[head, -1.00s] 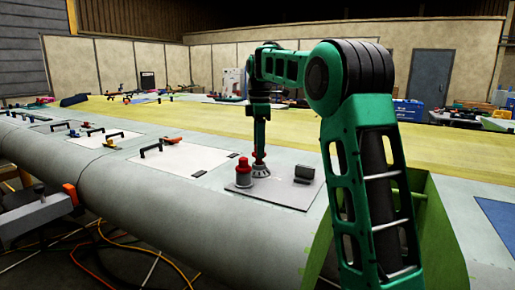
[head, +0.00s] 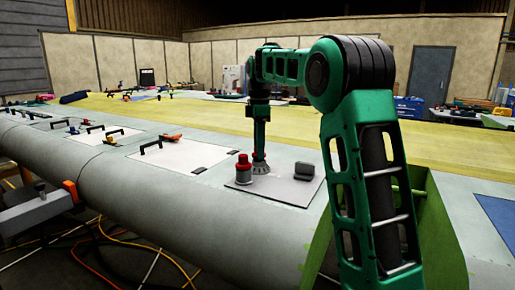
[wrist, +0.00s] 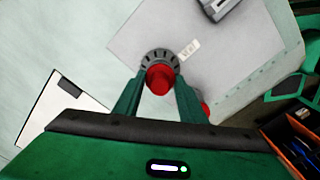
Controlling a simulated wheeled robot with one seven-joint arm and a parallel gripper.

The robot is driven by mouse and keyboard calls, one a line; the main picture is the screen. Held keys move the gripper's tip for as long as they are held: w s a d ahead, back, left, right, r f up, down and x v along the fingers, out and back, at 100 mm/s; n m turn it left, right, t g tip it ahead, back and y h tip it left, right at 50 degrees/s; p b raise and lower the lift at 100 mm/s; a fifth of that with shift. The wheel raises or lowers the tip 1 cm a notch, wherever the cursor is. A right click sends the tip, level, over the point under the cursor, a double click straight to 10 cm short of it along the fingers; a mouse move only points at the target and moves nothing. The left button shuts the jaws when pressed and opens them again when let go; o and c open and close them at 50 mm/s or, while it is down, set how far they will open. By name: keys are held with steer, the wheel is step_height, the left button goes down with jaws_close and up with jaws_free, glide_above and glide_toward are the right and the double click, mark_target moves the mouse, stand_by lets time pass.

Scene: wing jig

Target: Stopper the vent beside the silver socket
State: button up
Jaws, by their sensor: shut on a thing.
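My gripper (head: 259,152) points straight down at the grey plate (head: 282,192) on the wing. In the wrist view my gripper (wrist: 158,92) is shut on a red stopper (wrist: 160,79). The stopper is over a grey notched ring (wrist: 158,56), which also shows in the head view (head: 260,169). I cannot tell whether the stopper is seated in the ring or just above it. A second red-topped grey fitting (head: 243,174) stands just left of my gripper. In the wrist view its red top (wrist: 206,108) is partly hidden behind the right finger.
A dark grey box (head: 304,171) sits on the plate to the right, and its edge shows in the wrist view (wrist: 218,7). A small white label (wrist: 190,49) lies beside the ring. A white panel with a black handle (head: 165,155) is to the left.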

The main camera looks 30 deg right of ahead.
steer(key=shift+f, duration=0.45)
steer(key=o, duration=1.1)
step_height(320, 180, up, 11)
steer(key=shift+w+f, duration=0.1)
steer(key=shift+f, duration=0.05)
